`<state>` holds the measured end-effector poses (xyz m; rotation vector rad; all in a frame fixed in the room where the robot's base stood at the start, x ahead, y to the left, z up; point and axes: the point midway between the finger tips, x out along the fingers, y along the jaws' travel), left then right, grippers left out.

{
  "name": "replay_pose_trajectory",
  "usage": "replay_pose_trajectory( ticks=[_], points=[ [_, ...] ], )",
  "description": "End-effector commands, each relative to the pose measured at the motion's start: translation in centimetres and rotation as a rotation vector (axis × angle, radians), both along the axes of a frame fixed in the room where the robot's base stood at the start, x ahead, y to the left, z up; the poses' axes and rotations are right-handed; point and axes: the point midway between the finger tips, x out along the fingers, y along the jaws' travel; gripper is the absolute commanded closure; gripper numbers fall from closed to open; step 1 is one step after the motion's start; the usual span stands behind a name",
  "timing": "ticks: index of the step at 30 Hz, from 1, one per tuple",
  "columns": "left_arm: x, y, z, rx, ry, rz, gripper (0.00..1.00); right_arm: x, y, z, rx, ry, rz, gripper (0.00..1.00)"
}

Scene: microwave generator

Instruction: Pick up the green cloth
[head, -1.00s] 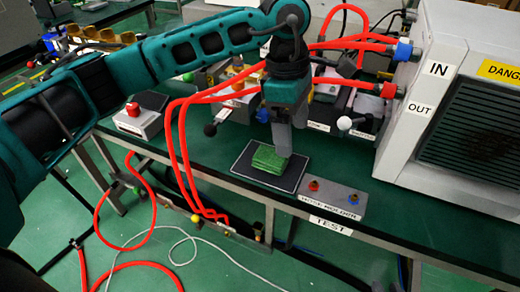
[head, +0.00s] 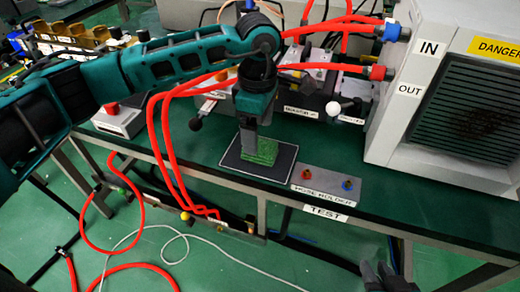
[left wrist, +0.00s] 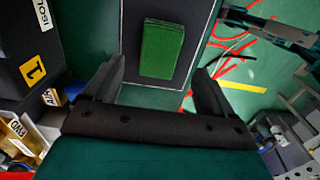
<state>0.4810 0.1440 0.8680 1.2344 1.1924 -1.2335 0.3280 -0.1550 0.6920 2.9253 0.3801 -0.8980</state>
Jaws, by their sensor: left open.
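The green cloth (head: 264,152) is a folded block lying on a dark mat with a pale edge (head: 282,169), on the green bench. My left gripper (head: 248,148) points down over the mat and covers part of the cloth in the head view. In the left wrist view the cloth (left wrist: 162,48) lies ahead of the fingertips, between their lines. The two fingers (left wrist: 162,80) are spread apart with nothing between them. My right gripper may be the dark shape at the bottom edge of the head view (head: 378,278), with its jaws unclear.
A metal hose holder plate (head: 325,182) with red and blue knobs sits right of the mat. The grey generator box (head: 455,100) stands at the right. Red hoses (head: 165,130) run beside my left arm. A box with a red button (head: 122,118) stands left.

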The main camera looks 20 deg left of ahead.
Motion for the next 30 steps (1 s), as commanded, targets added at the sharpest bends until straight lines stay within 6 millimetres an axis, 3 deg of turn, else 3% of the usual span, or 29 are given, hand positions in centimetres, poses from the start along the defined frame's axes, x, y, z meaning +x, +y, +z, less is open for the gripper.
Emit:
replay_pose_trajectory(
  ticks=[8,16,30],
  points=[
    [0.0,-0.4,-4.1,0.0,0.003,0.0,0.15,0.0,0.2,-0.2,0.004,0.001,0.002,0.71],
    [0.1,-0.4,-4.5,0.0,0.0,-0.001,0.16,0.0,0.4,0.1,0.01,-0.001,0.002,0.71],
    [0.1,-0.4,-4.5,0.0,0.0,-0.001,0.61,0.3,0.5,0.1,0.014,-0.006,-0.001,0.71]
  ],
)
